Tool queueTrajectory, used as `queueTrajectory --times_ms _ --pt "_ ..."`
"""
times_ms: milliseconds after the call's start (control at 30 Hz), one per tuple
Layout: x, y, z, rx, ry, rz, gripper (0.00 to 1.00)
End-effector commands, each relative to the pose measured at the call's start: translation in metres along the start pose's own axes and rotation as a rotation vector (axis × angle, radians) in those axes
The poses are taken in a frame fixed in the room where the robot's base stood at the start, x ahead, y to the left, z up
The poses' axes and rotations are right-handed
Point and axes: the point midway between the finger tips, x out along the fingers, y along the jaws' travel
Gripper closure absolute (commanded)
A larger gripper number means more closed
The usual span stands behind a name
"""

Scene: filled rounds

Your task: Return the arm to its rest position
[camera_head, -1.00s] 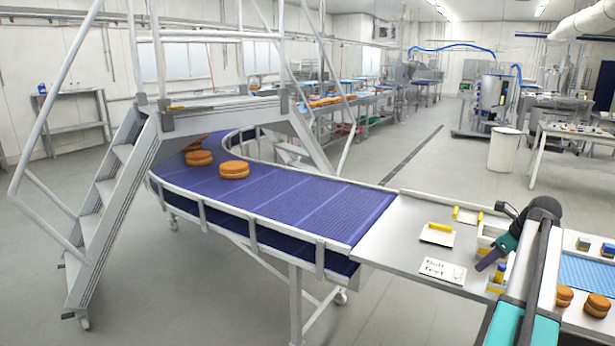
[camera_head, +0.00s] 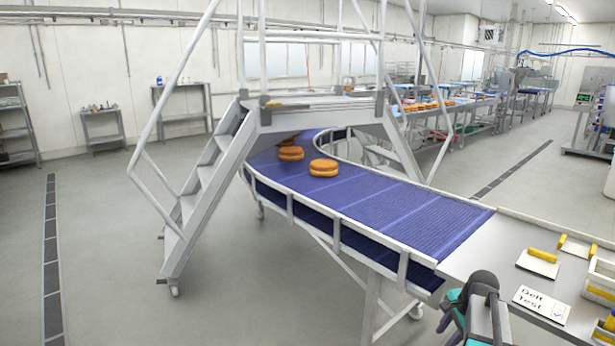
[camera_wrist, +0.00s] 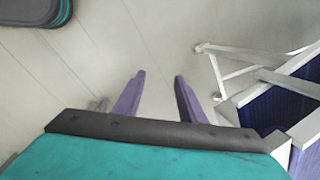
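My gripper (camera_wrist: 158,88) shows in the wrist view with its two purple fingers apart and nothing between them. It points down over bare grey floor, left of the conveyor's frame and legs. In the head view my arm is at the lower right, in front of the near end of the blue conveyor (camera_head: 400,215). Only part of the gripper shows there, at the bottom edge.
Filled rounds (camera_head: 324,167) sit on the conveyor under a metal step bridge (camera_head: 215,180). A steel table (camera_head: 490,250) at the conveyor's end carries a "Delt Test" card (camera_head: 541,303) and yellow-handled scrapers (camera_head: 538,263). The floor at left is clear.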

Motion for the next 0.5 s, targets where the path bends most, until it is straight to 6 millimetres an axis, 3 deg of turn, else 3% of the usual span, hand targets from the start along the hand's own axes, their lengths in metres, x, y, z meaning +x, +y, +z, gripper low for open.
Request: queueTrajectory --times_ms 100,500 --pt "0.026 0.007 0.042 -0.170 -0.004 0.033 0.63" --pt "0.095 0.043 0.162 -0.754 -0.027 0.129 0.63"
